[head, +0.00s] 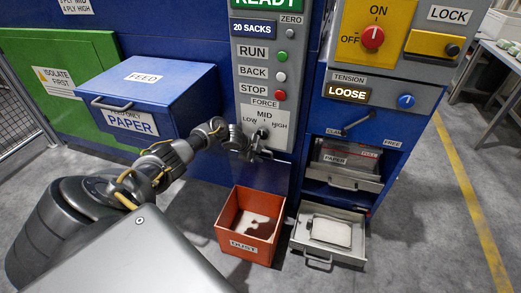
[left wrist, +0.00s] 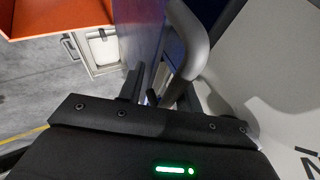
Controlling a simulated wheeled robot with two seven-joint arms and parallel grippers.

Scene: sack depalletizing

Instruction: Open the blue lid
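The blue lid (head: 158,77), labelled FEED, lies closed on top of a blue box (head: 140,118) labelled PAPER at the left in the head view. A dark bar handle (head: 112,104) runs along the lid's front edge. My left gripper (head: 256,146) is to the right of the box, apart from the lid, in front of the FORCE dial panel. In the left wrist view dark finger parts (left wrist: 143,86) sit close beside a grey curved handle (left wrist: 188,40). I cannot tell whether they touch it or how far apart they are. My right gripper is not in view.
An orange DUST bin (head: 248,226) stands on the floor below my left gripper. An open drawer (head: 329,236) with a pale block is right of it, under another drawer (head: 343,171). A control panel (head: 267,75) rises behind the gripper. A green cabinet (head: 62,85) is far left.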

